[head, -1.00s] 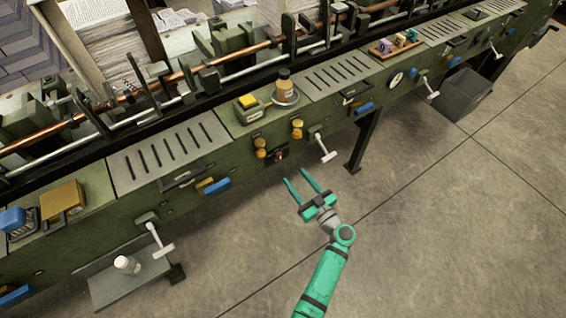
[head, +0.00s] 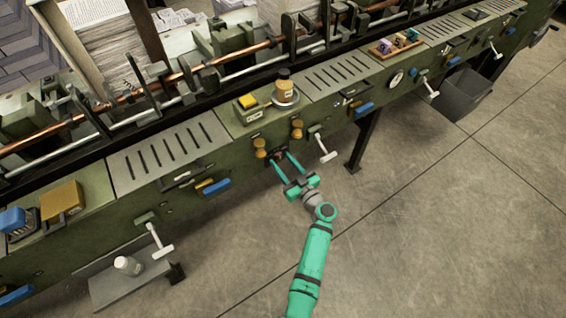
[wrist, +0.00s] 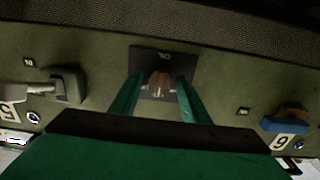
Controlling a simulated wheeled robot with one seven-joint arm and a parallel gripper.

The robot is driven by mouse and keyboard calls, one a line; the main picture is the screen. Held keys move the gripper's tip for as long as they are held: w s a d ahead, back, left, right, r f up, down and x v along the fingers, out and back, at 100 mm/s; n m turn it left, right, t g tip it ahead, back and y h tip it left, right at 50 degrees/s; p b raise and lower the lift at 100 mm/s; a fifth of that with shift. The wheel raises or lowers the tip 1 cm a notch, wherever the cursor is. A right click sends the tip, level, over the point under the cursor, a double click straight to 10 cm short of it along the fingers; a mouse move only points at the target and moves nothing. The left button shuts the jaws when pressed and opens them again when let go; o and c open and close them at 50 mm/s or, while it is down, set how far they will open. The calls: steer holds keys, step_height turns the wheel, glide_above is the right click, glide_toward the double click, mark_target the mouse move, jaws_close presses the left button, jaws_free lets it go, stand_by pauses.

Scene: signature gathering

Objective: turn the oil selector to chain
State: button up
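The oil selector is a copper-brown knob (wrist: 158,80) on a dark plate (wrist: 163,56) with an upside-down label that seems to read OIL in the wrist view. In the head view the selector (head: 278,156) is small on the green front panel, below the orange knobs, and partly covered by my fingers. My gripper (head: 283,161) is open, its green fingers reaching to the panel. In the wrist view my gripper (wrist: 160,84) has one finger on each side of the knob, with a gap visible; I cannot tell whether either finger touches it. The chain mark is not legible.
A white-handled lever (head: 323,150) is close on the right. A blue handle (wrist: 285,121) and a grey lever (wrist: 55,88) flank the plate in the wrist view. The floor in front is clear.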

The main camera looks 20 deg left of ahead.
steer(key=c, duration=0.7)
steer(key=m, duration=0.5)
steer(key=shift+s+r+m, duration=0.1)
steer(key=shift+m, duration=0.2)
steer(key=m, duration=0.4)
steer(key=shift+a, duration=0.1)
steer(key=shift+m, duration=0.3)
steer(key=o, duration=1)
steer(key=shift+s, duration=0.1)
